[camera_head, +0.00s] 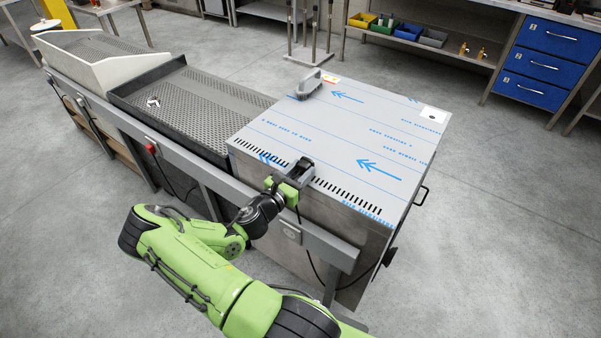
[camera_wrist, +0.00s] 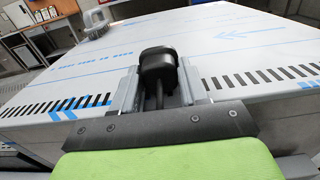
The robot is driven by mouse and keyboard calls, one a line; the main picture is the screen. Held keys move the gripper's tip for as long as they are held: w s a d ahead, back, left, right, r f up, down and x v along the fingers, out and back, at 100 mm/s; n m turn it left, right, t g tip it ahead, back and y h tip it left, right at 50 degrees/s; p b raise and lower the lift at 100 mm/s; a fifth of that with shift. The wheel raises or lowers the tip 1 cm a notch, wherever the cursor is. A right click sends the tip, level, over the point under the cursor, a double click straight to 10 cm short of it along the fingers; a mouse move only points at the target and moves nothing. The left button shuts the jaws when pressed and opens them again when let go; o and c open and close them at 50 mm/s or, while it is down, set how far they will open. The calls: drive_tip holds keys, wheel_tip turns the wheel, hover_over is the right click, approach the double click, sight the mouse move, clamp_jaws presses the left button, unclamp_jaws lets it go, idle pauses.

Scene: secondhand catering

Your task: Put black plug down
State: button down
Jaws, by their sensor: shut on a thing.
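The black plug (camera_wrist: 158,65) is between the fingers of my gripper (camera_wrist: 158,90) in the wrist view. It is a rounded black block with a dark stem or cord running back toward the palm. In the head view my gripper (camera_head: 300,172) is at the front edge of the film-covered cabinet top (camera_head: 385,125), near the row of black vent slots. The plug is too small and hidden to make out clearly there. I cannot tell whether the plug touches the top.
A grey handled object (camera_head: 308,85) stands at the back left of the top; it also shows in the wrist view (camera_wrist: 95,24). A dark perforated tray (camera_head: 195,105) adjoins on the left. Most of the top is clear. A black cable (camera_head: 312,255) hangs at the cabinet front.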

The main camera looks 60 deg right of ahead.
drive_tip(key=c, duration=0.6)
unclamp_jaws()
drive_tip(key=shift+f, duration=0.1)
